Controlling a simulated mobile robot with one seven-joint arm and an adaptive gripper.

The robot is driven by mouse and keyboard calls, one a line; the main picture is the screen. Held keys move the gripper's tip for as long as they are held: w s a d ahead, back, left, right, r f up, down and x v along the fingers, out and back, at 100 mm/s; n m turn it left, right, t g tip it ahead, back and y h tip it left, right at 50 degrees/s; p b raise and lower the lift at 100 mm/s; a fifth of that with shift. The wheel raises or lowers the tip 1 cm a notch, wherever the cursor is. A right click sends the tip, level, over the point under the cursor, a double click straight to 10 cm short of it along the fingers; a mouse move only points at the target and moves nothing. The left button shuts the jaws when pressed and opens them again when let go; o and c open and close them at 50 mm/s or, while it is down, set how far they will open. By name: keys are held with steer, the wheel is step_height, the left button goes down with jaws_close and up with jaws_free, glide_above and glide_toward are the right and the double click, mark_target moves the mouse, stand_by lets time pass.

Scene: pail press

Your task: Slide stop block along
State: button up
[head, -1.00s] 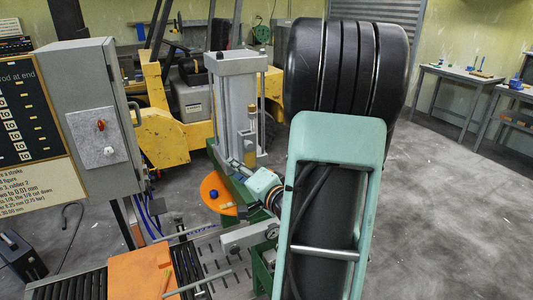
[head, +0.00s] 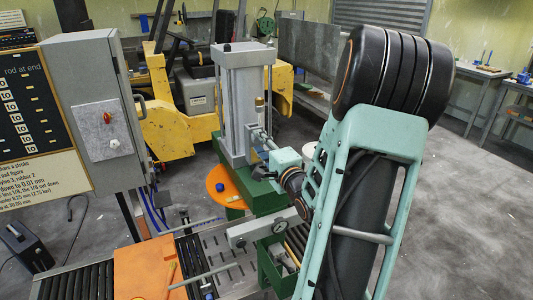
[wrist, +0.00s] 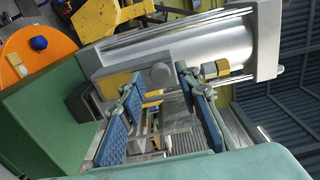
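My gripper (head: 257,150) is in front of the lower part of the press's grey upright cylinder (head: 236,95), over its green base (head: 255,195). In the wrist view, my gripper (wrist: 158,75) has its two blue-padded fingers apart, with a clear gap between them. A grey block with a yellowish face and a round grey knob (wrist: 118,84) lies just beyond the fingertips. A dark block (wrist: 83,102) sits beside it on the green base. I cannot tell which of these is the stop block, or whether a finger touches either. The cylinder also shows in the wrist view (wrist: 200,52).
An orange disc (head: 231,199) with a blue knob is left of the press base. A grey control cabinet (head: 93,110) stands at left, with a roller conveyor (head: 75,285) and orange board (head: 140,270) in front. A yellow forklift (head: 170,130) is behind.

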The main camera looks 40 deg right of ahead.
steer(key=shift+w+d, duration=0.15)
steer(key=shift+w, duration=0.45)
jaws_close()
steer(key=shift+s+d, duration=0.2)
steer(key=shift+d, duration=0.6)
steer(key=shift+o, duration=1.3)
jaws_free()
steer(key=shift+s, duration=0.1)
steer(key=v, duration=1.2)
